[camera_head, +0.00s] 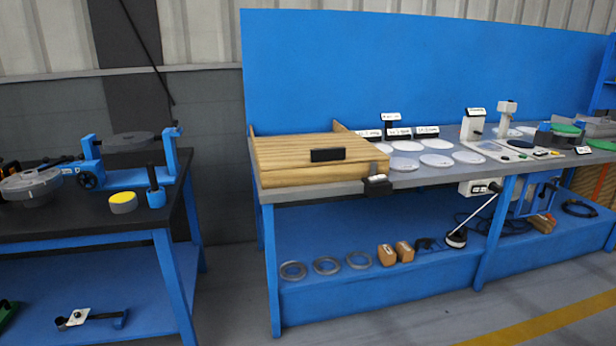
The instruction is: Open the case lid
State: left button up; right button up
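The case is a wooden box with a slatted, light brown lid (290,152), on the left end of the blue workbench. The lid looks shut and lies flat across the top. A black bar-shaped handle (327,155) sits on the lid towards its front right. The wooden front edge (310,176) of the case faces me near the bench's front edge. Neither of my grippers is in the head view.
The grey benchtop (440,177) holds several pale discs, labels and instruments right of the case. A small black device (377,185) sits at the front edge. A second table (100,215) stands left across a gap. Grey floor (235,310) lies in front.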

aim_at(298, 151)
jog(key=z, duration=0.1)
jog(key=i, duration=0.35)
jog(key=z, duration=0.95)
jog(key=i, duration=2.05)
jog(key=u, duration=2.35)
